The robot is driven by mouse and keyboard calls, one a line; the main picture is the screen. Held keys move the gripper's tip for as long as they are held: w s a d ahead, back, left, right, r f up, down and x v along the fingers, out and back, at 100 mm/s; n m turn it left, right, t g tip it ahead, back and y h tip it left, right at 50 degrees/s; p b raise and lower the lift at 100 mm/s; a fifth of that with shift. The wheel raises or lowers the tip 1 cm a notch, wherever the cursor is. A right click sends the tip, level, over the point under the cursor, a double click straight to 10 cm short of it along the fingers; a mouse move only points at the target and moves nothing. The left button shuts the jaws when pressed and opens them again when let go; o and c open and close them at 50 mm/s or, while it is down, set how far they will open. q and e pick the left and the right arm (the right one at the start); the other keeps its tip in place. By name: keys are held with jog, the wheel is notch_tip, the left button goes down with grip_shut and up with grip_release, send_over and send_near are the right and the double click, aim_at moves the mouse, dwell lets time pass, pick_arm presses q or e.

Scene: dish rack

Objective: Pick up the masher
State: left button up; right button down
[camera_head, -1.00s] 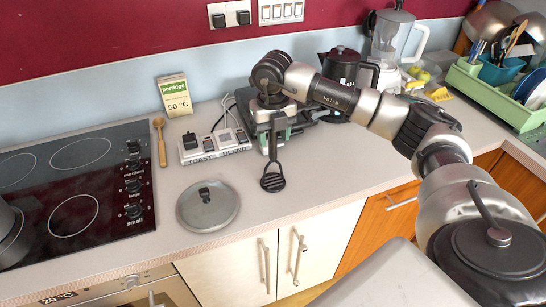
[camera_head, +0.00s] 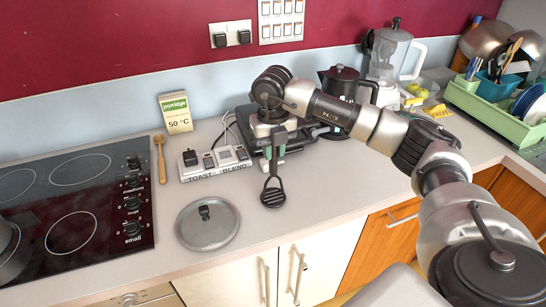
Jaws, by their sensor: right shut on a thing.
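The masher (camera_head: 273,193) is black with a slotted oval head. It hangs head-down over the counter, with its handle up in my right gripper (camera_head: 275,153). The right gripper is shut on the masher's handle, and my wrist above hides part of the fingers. The masher's head appears just above the counter surface; I cannot tell whether it touches. My left gripper is not in the head view.
A pot lid (camera_head: 208,224) lies left of the masher. The toast and blend switch block (camera_head: 214,165) and a dark appliance (camera_head: 247,118) are close behind. A kettle (camera_head: 341,88) and blender (camera_head: 391,52) stand behind my arm. A green dish rack (camera_head: 490,104) is at right.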

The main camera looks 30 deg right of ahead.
jog(key=s+r+b, duration=0.3)
jog(key=s+r, duration=0.7)
jog(key=s, duration=0.1)
jog(key=shift+s, duration=0.35)
jog(key=c, duration=1.7)
grip_release()
grip_shut()
